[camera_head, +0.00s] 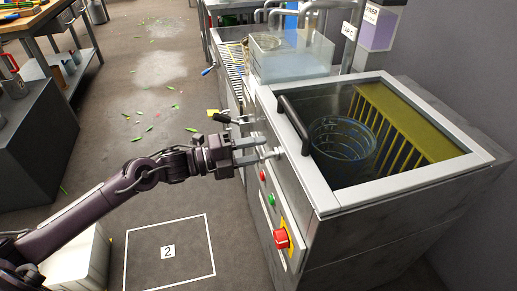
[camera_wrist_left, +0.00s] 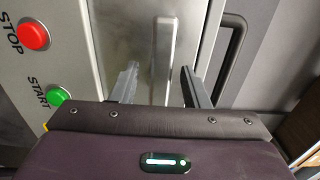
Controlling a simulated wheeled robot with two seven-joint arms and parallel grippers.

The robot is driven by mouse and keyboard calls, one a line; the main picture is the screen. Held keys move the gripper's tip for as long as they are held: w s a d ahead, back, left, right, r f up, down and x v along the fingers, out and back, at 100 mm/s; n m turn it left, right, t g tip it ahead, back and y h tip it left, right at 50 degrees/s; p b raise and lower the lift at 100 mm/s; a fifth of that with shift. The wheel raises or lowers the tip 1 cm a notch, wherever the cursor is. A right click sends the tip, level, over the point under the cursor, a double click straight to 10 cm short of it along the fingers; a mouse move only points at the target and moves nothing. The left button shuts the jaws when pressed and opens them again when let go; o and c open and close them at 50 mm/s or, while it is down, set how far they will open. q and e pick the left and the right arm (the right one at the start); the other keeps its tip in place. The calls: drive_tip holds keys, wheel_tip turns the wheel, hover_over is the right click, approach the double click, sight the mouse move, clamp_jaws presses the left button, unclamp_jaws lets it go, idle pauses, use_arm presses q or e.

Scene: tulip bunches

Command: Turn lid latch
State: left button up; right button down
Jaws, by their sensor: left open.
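The lid latch, a small silver piece (camera_head: 272,153), sits on the front of the steel machine, just beyond my fingertips in the head view. In the left wrist view it appears as an upright metal bar (camera_wrist_left: 163,45). My left gripper (camera_head: 257,151) is open, and its fingers are apart on either side of the bar in the wrist view (camera_wrist_left: 161,85). I cannot tell whether either finger touches it. The lid (camera_head: 400,182) has a silver frame and a clear pane, with a black handle (camera_head: 293,122). My right gripper is not in view.
A wire basket (camera_head: 342,143) and a yellow rack (camera_head: 400,125) show through the pane. A large red knob (camera_head: 281,238) and green button (camera_head: 271,199) are on the front panel, below my gripper. A clear tank (camera_head: 292,58) stands behind. The floor square (camera_head: 168,251) is empty.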

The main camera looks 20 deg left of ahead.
use_arm(q)
drive_tip(key=v, duration=0.5)
drive_tip(key=shift+s+p, duration=0.1)
drive_tip(key=shift+p, duration=0.25)
drive_tip(key=shift+v, duration=0.8)
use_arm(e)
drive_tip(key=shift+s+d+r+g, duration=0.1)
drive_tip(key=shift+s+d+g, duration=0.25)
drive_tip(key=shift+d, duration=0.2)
